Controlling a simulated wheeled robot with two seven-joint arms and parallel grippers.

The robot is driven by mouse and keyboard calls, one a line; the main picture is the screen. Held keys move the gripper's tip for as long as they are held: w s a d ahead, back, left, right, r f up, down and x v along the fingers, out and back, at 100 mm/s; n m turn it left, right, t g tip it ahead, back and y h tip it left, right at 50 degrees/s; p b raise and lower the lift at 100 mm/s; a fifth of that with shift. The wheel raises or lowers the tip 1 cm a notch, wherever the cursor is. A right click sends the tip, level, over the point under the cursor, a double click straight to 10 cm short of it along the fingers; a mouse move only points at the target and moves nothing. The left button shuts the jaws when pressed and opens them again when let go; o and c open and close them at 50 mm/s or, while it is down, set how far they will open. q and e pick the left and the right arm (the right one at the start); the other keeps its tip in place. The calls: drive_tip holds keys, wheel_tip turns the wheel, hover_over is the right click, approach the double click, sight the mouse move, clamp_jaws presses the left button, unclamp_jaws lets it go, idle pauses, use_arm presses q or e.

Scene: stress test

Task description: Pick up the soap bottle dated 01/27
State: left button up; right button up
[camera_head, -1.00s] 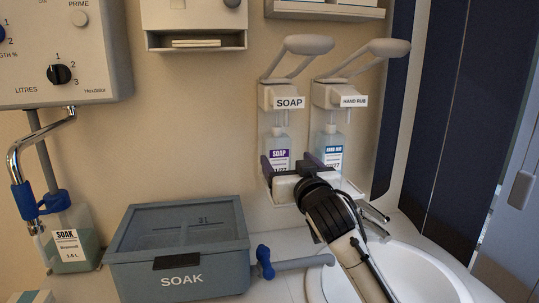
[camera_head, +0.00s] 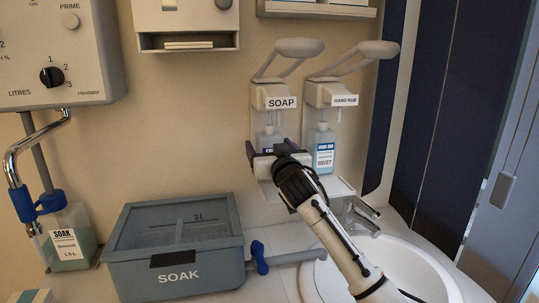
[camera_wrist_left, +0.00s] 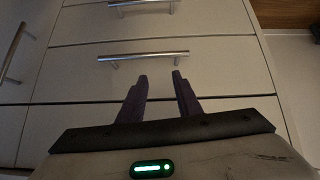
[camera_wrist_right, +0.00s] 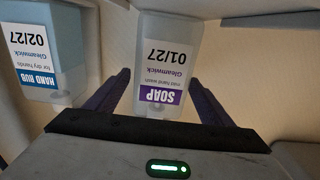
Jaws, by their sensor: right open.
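My left gripper (camera_wrist_left: 160,78) is open and empty in front of drawers.
A hand rub bottle (camera_head: 323,150) dated 02/27 hangs close to the right of the soap bottle. Wall brackets with lever arms (camera_head: 290,48) are above. A basin (camera_head: 400,270) with a tap (camera_head: 358,212) is below right. A grey SOAK box (camera_head: 175,255) stands left.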

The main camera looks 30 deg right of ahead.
drive_tip(key=c, duration=1.1)
